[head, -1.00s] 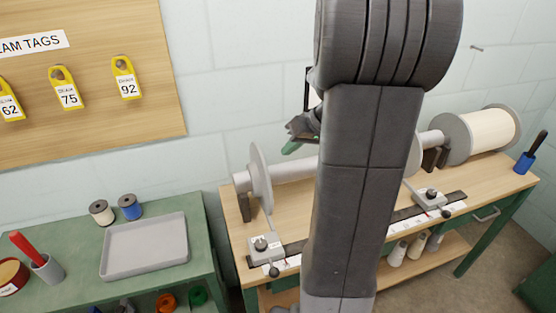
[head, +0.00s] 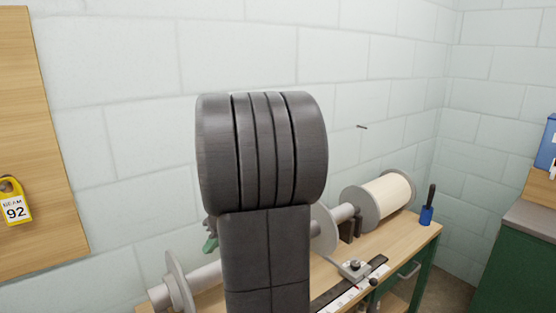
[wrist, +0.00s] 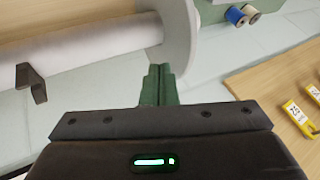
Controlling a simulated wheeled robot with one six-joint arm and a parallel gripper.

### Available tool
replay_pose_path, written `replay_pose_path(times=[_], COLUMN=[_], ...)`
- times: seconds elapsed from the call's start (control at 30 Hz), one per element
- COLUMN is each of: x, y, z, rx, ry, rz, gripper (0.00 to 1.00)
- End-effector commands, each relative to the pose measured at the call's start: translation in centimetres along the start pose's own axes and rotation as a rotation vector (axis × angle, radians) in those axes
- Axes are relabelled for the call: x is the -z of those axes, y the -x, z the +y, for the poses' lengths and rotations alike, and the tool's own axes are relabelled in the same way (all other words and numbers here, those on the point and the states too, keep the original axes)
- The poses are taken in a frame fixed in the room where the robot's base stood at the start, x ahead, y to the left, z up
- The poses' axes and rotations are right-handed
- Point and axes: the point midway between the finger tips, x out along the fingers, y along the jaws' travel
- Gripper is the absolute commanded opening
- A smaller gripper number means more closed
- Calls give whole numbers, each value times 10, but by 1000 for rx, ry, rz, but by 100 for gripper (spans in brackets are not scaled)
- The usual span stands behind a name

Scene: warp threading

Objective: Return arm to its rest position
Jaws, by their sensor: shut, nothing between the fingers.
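My gripper (wrist: 158,84) shows in the wrist view with its two green fingers together and nothing between them. Beyond the fingertips is the grey flange of a beam (wrist: 182,35), with its pale barrel (wrist: 80,45) running to the left. In the head view my dark arm stands in front of the bench and hides the middle of the beam. A small green part of my gripper (head: 210,243) shows left of the arm, above the beam. I cannot tell the exact gap to the beam.
The wooden bench (head: 405,240) carries a wound roll (head: 388,196) and a blue cup (head: 426,215) at its right end. A yellow tag (head: 15,205) hangs on the board at left. A green cabinet (head: 520,265) stands at right. A peg (head: 362,127) sticks out of the wall.

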Motion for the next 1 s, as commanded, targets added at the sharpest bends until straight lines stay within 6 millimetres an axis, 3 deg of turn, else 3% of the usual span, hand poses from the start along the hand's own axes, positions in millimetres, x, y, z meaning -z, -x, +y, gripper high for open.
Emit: replay_pose_path(times=[0.57, 1.0], x=[-1, 0], y=[-112, -108], z=[-1, 9], rx=[1, 0], ry=[-2, -1], rz=[-4, 0], gripper=[0, 0])
